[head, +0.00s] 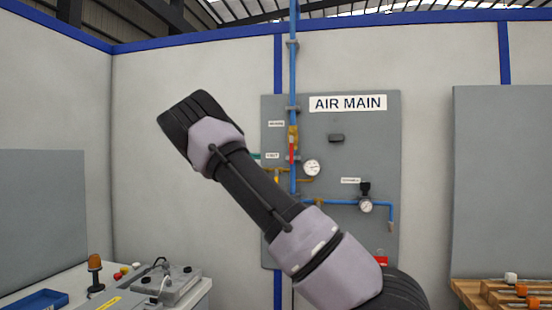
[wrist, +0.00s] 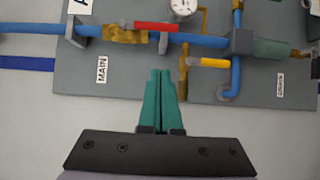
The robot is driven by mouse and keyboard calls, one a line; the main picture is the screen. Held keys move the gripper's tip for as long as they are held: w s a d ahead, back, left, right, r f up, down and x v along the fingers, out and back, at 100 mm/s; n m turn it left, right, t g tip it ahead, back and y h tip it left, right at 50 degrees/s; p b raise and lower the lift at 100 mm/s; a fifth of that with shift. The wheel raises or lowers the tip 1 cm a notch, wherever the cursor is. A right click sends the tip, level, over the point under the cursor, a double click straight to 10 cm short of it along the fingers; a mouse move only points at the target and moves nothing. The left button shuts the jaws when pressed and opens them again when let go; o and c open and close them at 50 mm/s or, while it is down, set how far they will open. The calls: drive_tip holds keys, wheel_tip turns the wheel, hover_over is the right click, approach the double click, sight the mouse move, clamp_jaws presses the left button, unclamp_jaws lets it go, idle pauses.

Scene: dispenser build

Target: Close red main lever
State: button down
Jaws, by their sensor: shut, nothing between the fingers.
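The red main lever (head: 292,152) lies along the upright blue pipe (head: 293,75) on the AIR MAIN panel, parallel to it, just below a brass valve body (head: 293,133). In the wrist view the scene is turned sideways, and the red lever (wrist: 155,27) runs along the pipe beside the brass valve (wrist: 125,34). My gripper (wrist: 160,75) is shut and empty, its green fingers pointing at the panel. In the wrist picture the fingertips appear below the lever, apart from it. In the head view my arm crosses in front, and the fingers cannot be made out clearly.
A yellow lever (wrist: 215,62) is close by, to the right of the fingers in the wrist view. A white gauge (head: 312,167) is beside the pipe. A MAIN label (wrist: 103,68) is on the panel. A bench with devices (head: 168,287) stands at lower left.

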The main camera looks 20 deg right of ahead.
drive_tip(key=shift+w+a, duration=0.1)
drive_tip(key=shift+a, duration=0.05)
approach(292, 151)
drive_tip(key=w+d+f, duration=0.2)
drive_tip(key=w+d, duration=0.2)
drive_tip(key=w, duration=0.1)
drive_tip(key=shift+s+d+f, duration=0.2)
drive_tip(key=shift+s+d, duration=0.05)
drive_tip(key=shift+d, duration=0.35)
drive_tip(key=shift+f, duration=0.1)
